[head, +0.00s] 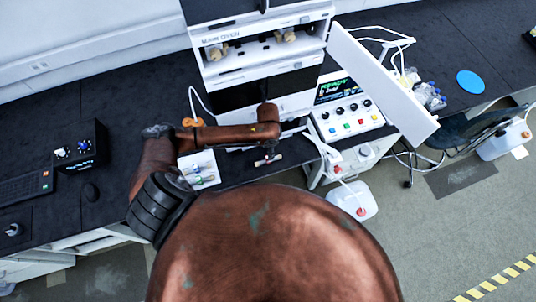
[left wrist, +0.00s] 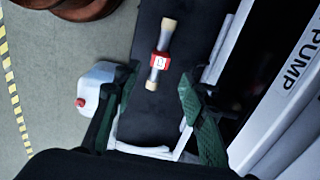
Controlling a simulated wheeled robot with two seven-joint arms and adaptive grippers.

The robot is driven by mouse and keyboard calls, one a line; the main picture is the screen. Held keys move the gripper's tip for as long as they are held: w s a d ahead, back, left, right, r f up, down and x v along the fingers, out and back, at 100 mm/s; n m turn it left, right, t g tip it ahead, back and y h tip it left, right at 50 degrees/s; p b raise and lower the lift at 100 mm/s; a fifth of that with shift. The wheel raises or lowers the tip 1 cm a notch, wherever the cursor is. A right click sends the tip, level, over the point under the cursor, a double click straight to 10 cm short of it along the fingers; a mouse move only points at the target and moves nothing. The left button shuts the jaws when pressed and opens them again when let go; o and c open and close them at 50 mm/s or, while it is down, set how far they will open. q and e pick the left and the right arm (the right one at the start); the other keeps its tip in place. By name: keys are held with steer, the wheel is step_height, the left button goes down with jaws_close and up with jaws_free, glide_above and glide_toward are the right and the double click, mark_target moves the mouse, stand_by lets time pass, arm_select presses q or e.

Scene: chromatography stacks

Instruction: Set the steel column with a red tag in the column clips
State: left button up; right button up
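The steel column with a red tag (left wrist: 160,60) lies on the black bench in the left wrist view, with pale ends and the red tag around its middle. In the head view this column (head: 268,160) lies in front of the stack, just below my left forearm. My left gripper (left wrist: 158,77) is open and empty, its green fingers spread to either side of the column's lower end in the picture. I cannot tell its height above the column. Pale fittings (head: 285,37) show inside the opening of the main oven (head: 262,45); the column clips cannot be clearly made out. My right gripper is out of view.
A white tray (head: 211,182) with blue- and green-tagged columns lies left of the red-tagged one. The oven's white door (head: 385,85) stands open to the right. The pump (left wrist: 290,95) borders the bench strip.

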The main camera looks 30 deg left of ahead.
arm_select(q)
steer(key=shift+r, duration=1.25)
